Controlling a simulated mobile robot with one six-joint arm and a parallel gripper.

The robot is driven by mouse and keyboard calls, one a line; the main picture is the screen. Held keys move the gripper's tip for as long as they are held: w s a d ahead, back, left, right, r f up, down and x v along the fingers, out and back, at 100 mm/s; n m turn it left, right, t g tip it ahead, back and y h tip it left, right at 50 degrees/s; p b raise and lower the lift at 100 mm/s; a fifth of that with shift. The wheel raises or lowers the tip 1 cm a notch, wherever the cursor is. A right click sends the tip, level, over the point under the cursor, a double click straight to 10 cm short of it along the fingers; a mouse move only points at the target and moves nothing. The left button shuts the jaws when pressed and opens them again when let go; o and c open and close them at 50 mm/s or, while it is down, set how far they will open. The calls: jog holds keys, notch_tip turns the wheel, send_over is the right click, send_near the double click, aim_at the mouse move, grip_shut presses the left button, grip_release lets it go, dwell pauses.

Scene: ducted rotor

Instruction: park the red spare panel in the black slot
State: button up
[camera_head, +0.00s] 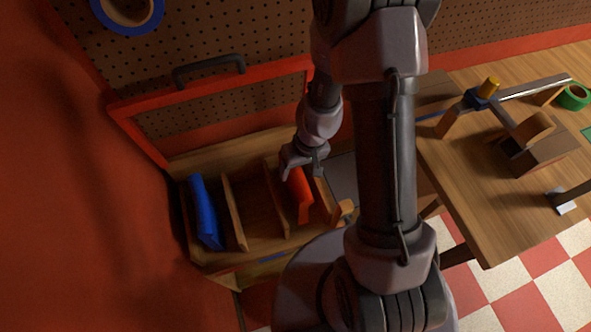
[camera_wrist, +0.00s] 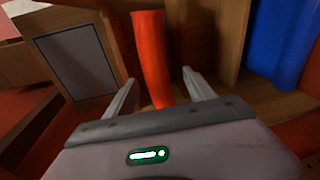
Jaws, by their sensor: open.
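The red spare panel (camera_head: 300,193) stands in the right-hand compartment of a wooden rack (camera_head: 233,213), leaning slightly. My gripper (camera_head: 303,170) is at the panel's upper end, pointing down. In the wrist view my gripper (camera_wrist: 159,77) is open, with one finger on each side of the red panel (camera_wrist: 150,50). Gaps show between the fingers and the panel, so I see no grip on it. I cannot make out which compartment is the black slot. Part of the rack's right side is hidden by my arm.
A blue panel (camera_head: 205,212) leans in the rack's leftmost compartment; the middle compartments look empty. A red-framed pegboard lid (camera_head: 215,112) stands behind the rack. A workbench (camera_head: 480,190) with parts is on the right. A red wall (camera_head: 80,220) is close on the left.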

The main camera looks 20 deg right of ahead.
notch_tip(320, 180, up, 20)
jog(key=a+m+t+p, duration=0.1)
jog(key=t+p, duration=0.1)
jog(key=p, duration=0.2)
jog(key=s+a+r+m+t, duration=0.1)
jog(key=s+r+m, duration=0.1)
jog(key=s+r, duration=0.4)
jog(key=s+a+r+m+t, duration=0.1)
jog(key=s+a+r+m, duration=0.1)
jog(key=s+r, duration=0.4)
notch_tip(320, 180, up, 5)
jog(key=shift+s+a+r+t, duration=0.1)
jog(key=shift+s+a+t, duration=0.1)
jog(key=shift+s+t, duration=0.15)
jog(key=shift+w, duration=0.1)
notch_tip(320, 180, down, 4)
jog(key=b, duration=0.3)
jog(key=shift+r+b, duration=0.25)
jog(key=shift+b, duration=0.1)
